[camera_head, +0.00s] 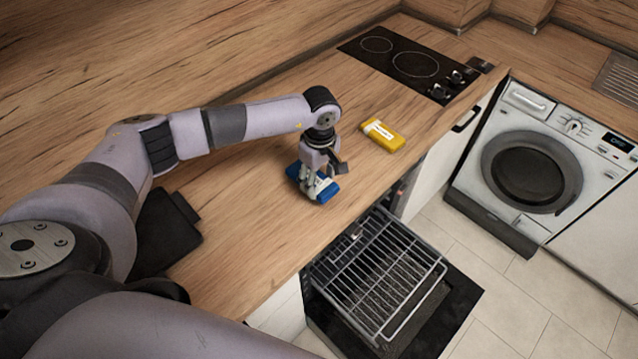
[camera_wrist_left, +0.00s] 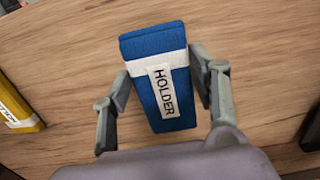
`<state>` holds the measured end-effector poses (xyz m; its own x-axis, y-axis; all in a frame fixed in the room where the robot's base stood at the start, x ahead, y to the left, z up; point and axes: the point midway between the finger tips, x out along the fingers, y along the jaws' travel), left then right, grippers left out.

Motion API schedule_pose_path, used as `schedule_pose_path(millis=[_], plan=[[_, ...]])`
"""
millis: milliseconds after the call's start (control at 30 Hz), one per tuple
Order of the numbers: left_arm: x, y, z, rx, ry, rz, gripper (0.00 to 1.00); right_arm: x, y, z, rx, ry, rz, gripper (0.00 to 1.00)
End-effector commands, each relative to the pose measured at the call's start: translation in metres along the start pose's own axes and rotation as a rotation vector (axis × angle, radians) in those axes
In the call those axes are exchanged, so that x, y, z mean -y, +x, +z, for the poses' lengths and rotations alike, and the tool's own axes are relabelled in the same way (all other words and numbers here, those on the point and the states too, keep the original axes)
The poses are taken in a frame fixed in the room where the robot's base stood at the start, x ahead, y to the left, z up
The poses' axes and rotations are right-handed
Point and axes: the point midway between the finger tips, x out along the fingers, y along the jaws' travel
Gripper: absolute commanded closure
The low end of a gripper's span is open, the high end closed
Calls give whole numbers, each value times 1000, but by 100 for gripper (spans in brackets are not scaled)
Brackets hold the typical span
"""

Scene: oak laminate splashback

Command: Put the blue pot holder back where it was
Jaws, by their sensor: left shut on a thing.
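The blue pot holder (camera_head: 329,193) is at the worktop near its front edge, left of the yellow item. In the left wrist view the pot holder (camera_wrist_left: 161,84) is a blue block with a white band and a label reading "HOLDER". My left gripper (camera_head: 313,187) points down and is shut on it. In the left wrist view the fingers (camera_wrist_left: 163,92) lie along its two long sides. I cannot tell whether the pot holder rests on the worktop or is just above it. My right gripper is not in view.
A yellow item (camera_head: 383,135) with a white label lies on the worktop (camera_head: 235,240). Behind it is a black hob (camera_head: 400,62). Below the front edge an oven stands open with a wire rack (camera_head: 378,275) out. A washing machine (camera_head: 535,165) is at right.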

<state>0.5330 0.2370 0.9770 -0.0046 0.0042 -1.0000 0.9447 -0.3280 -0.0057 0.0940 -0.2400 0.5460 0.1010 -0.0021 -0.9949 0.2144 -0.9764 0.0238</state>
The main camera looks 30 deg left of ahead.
Motion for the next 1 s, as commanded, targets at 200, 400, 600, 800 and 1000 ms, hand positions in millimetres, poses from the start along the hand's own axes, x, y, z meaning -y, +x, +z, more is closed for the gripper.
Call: schedule_pose_path(millis=[200, 400, 600, 800, 1000], plan=[[1, 31, 1, 1, -1, -5, 75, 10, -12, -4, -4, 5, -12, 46], [0, 39, 0, -1, 2, -1, 75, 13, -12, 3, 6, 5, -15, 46], [1, 39, 0, -1, 1, -2, 38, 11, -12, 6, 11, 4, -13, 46], [1, 39, 0, -1, 1, -2, 25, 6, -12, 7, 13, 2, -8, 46], [1, 38, 0, -1, 1, -2, 25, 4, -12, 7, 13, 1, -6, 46]])
